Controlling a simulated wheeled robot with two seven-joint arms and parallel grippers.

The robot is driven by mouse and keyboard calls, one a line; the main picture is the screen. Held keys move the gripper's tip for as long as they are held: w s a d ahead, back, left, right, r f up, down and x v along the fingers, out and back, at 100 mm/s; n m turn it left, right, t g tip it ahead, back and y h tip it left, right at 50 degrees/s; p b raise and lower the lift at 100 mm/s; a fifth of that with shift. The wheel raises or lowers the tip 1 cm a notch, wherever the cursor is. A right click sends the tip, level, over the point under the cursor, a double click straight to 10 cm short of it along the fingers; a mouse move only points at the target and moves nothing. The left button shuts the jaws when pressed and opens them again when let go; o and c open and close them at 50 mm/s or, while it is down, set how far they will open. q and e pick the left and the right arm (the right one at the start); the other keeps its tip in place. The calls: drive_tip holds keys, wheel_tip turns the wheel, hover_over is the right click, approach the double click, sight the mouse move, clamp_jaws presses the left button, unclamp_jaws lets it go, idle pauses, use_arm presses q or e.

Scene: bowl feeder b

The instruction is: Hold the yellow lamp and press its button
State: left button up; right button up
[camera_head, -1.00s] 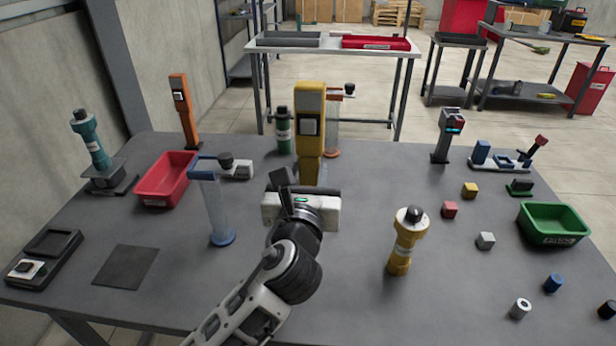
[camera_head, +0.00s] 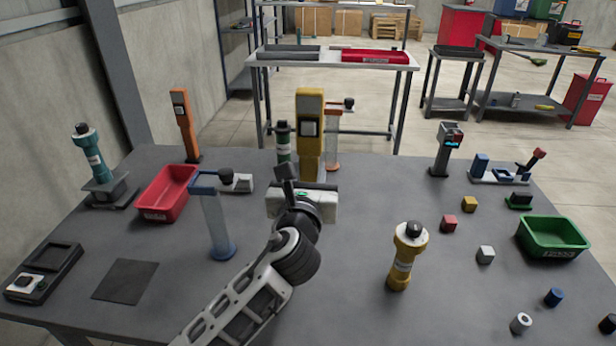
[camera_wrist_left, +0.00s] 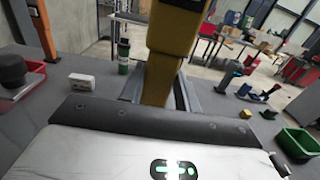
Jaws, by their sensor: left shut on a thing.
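My right gripper is not in view.
A yellow cylinder (camera_head: 402,264) with a dark top knob stands right of my arm. A blue stand (camera_head: 216,225) is left of it. A green cylinder (camera_head: 283,143) and an orange stand (camera_head: 332,150) flank the lamp. Red (camera_head: 170,190) and green (camera_head: 552,236) bins sit at the sides.

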sight(308, 177)
use_arm(q)
drive_tip(key=shift+w+a, duration=0.1)
drive_tip(key=shift+w, duration=1.4)
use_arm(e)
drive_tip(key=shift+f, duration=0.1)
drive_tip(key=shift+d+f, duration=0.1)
use_arm(q)
drive_tip(key=shift+f, duration=0.15)
drive_tip(key=shift+f+b, duration=0.4)
drive_tip(key=shift+b, duration=0.05)
drive_tip(key=shift+f, duration=0.4)
drive_tip(key=shift+f+b, duration=0.5)
drive_tip(key=shift+b, duration=0.05)
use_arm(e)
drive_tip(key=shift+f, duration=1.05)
